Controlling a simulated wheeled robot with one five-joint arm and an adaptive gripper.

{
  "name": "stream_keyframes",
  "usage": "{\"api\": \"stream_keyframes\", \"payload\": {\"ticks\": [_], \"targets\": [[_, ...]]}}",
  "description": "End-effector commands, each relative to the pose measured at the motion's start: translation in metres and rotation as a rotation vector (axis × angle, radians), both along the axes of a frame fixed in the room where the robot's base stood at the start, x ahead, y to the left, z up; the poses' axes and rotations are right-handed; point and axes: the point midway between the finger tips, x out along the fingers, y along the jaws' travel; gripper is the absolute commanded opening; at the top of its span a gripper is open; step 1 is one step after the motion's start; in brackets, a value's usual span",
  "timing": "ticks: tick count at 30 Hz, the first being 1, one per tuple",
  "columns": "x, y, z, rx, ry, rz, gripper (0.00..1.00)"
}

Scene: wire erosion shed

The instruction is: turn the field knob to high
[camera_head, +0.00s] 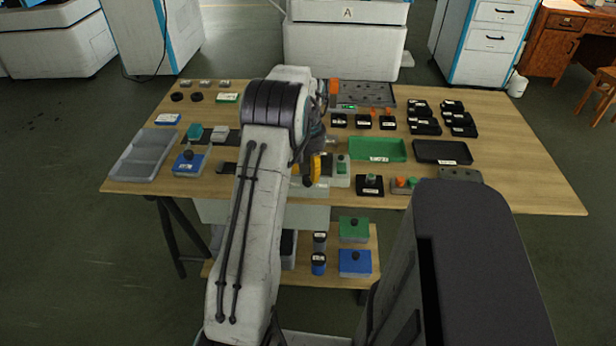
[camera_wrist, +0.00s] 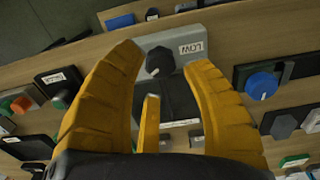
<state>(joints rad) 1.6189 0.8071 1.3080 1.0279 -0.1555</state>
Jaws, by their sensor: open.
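In the wrist view, a dark round knob (camera_wrist: 160,62) with a pale pointer mark sits on a light grey housing (camera_wrist: 215,36). A white label (camera_wrist: 191,47) beside the knob appears to read LOW, upside down in this view. My gripper (camera_wrist: 163,58) is open. Its two yellow fingers stand on either side of the knob, with visible gaps; whether they are down at its height I cannot tell. A narrow yellow piece (camera_wrist: 151,120) lies between the fingers. In the head view, my yellow gripper (camera_head: 316,168) is at the bench's near edge, and my arm hides the knob.
In the wrist view, a blue knob on a black box (camera_wrist: 262,85) is to the right, and a labelled black box (camera_wrist: 60,85) to the left. In the head view, a green tray (camera_head: 378,150), a black tray (camera_head: 443,152) and a blue box (camera_head: 188,163) stand on the crowded bench.

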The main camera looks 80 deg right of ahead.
Motion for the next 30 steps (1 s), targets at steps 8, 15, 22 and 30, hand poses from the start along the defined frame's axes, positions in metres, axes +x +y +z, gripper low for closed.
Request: {"api": "stream_keyframes", "payload": {"ticks": [8,15,22,30], "targets": [[0.000,-0.001,0.049,-0.004,0.001,0.000,0.43],[0.000,-0.001,0.076,-0.001,0.000,0.000,0.43],[0.000,0.000,0.086,0.000,0.000,0.000,0.43],[0.000,0.000,0.086,0.001,0.000,0.000,0.43]]}}
